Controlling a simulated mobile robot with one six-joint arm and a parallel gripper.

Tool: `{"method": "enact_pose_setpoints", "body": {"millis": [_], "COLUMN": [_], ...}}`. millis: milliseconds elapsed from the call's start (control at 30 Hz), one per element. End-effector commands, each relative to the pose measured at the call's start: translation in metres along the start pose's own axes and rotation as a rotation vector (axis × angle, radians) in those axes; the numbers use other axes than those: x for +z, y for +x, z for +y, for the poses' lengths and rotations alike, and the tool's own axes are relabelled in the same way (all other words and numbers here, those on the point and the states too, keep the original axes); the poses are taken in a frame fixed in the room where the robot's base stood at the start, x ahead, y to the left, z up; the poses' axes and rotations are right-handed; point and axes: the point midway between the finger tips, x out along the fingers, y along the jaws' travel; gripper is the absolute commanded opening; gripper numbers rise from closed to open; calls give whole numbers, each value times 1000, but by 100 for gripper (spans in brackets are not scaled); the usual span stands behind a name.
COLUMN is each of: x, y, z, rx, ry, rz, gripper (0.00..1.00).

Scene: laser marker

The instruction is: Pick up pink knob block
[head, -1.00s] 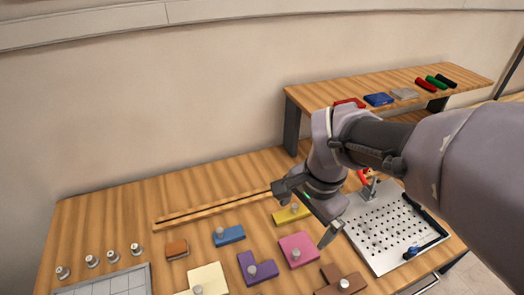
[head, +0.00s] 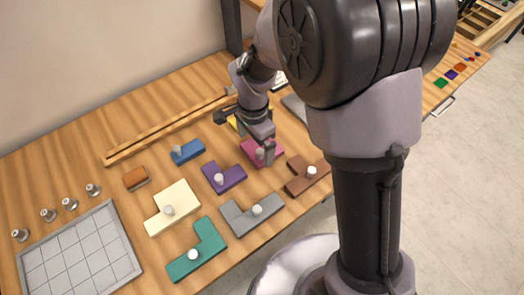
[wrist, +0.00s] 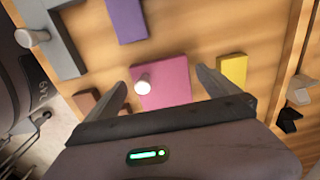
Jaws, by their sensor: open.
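The pink knob block (head: 252,150) lies on the wooden table, partly hidden by my arm in the head view. In the wrist view the pink block (wrist: 170,85) is a flat square with a white knob (wrist: 143,86) near its left edge. My gripper (wrist: 163,85) is open, with one finger on each side of the pink block in the picture. Its jaws look empty. In the head view my gripper (head: 254,138) hangs over the pink block. How far the fingertips are above the table is hard to tell.
Nearby are a yellow block (wrist: 232,71), a purple block (head: 224,177), a brown block (head: 306,176) and a grey block (head: 250,214). Blue (head: 187,151), cream (head: 172,207) and teal (head: 198,250) blocks lie farther left. A gridded tray (head: 80,255) sits at the left front.

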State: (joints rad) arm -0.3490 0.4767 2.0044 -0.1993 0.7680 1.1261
Motion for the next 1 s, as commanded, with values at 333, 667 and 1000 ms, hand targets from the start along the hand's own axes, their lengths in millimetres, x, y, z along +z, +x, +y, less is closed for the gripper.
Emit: {"method": "enact_pose_setpoints", "body": {"millis": [333, 667, 1000], "x": [0, 0, 0], "y": [21, 20, 3], "z": [0, 0, 0], "rx": [0, 0, -3], "ry": [0, 0, 0], "rz": [0, 0, 1], "gripper": [90, 41, 41]}}
